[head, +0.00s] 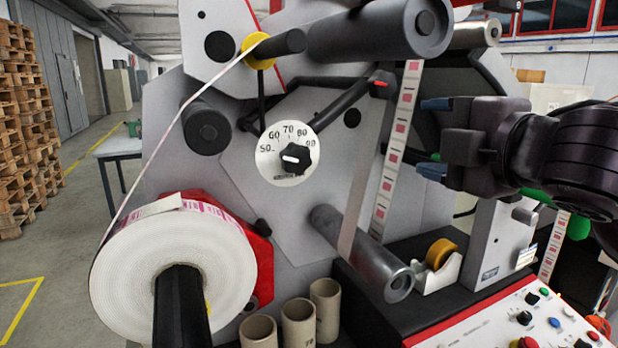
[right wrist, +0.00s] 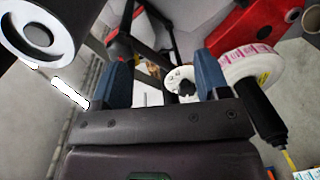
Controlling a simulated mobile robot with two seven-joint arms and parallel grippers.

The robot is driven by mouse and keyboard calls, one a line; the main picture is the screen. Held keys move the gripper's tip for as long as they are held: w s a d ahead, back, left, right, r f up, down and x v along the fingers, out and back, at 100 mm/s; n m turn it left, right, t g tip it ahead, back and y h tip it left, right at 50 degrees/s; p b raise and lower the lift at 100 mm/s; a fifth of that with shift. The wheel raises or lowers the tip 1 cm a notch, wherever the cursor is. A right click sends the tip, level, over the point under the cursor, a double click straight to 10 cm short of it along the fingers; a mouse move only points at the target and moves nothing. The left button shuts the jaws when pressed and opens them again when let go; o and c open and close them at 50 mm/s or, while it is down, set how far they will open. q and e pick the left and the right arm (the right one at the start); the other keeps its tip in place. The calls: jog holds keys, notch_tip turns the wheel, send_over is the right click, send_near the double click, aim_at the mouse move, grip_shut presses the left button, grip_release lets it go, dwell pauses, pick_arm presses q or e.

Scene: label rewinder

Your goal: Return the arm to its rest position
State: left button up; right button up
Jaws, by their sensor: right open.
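My right gripper (head: 432,138) is open and empty, with its blue-tipped fingers one above the other. It is right of the hanging label strip (head: 398,140) and apart from the dial. Its fingers (right wrist: 164,80) also show in the right wrist view with nothing gripped. The round white dial (head: 270,160) is marked from 50 to 90; its black knob (head: 296,157) has a white pointer aimed left, near the 50 side. The grey label rewinder (head: 240,120) fills the middle of the head view. My left gripper is not in view.
A large label roll (head: 170,270) sits at the lower left. Dark and metal rollers (head: 375,30) jut out above. Cardboard cores (head: 298,322), a tape dispenser (head: 440,262) and a button panel (head: 535,320) are below. Open floor lies to the left.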

jog(key=s+d+f+m+g+h, duration=0.15)
jog(key=f+m, duration=0.25)
jog(key=f, duration=0.6)
jog(key=s+d+f+m+g+h, duration=0.15)
jog(key=f+m, duration=0.25)
jog(key=f, duration=0.7)
jog(key=s+d+f+m+g+h, duration=0.1)
jog(key=d+f+m+g, duration=0.2)
jog(key=f, duration=0.7)
jog(key=s+d+f+m+g+h, duration=0.1)
jog(key=s+d+f+m+g, duration=0.1)
jog(key=s+f+m, duration=0.35)
jog(key=s+d+f+m+g+h, duration=0.1)
jog(key=s+f+m+g, duration=0.15)
jog(key=s+f, duration=0.6)
jog(key=s+d+f+m+g+h, duration=0.1)
jog(key=s+d+f+m+g, duration=0.15)
jog(key=s+f, duration=0.45)
jog(key=w+f+t, duration=0.7)
jog(key=f+t, duration=0.1)
jog(key=f, duration=0.1)
jog(key=shift+a+n+y, duration=0.35)
jog(key=shift+n+y, duration=0.05)
jog(key=shift+n, duration=0.05)
jog(key=shift+f, duration=0.1)
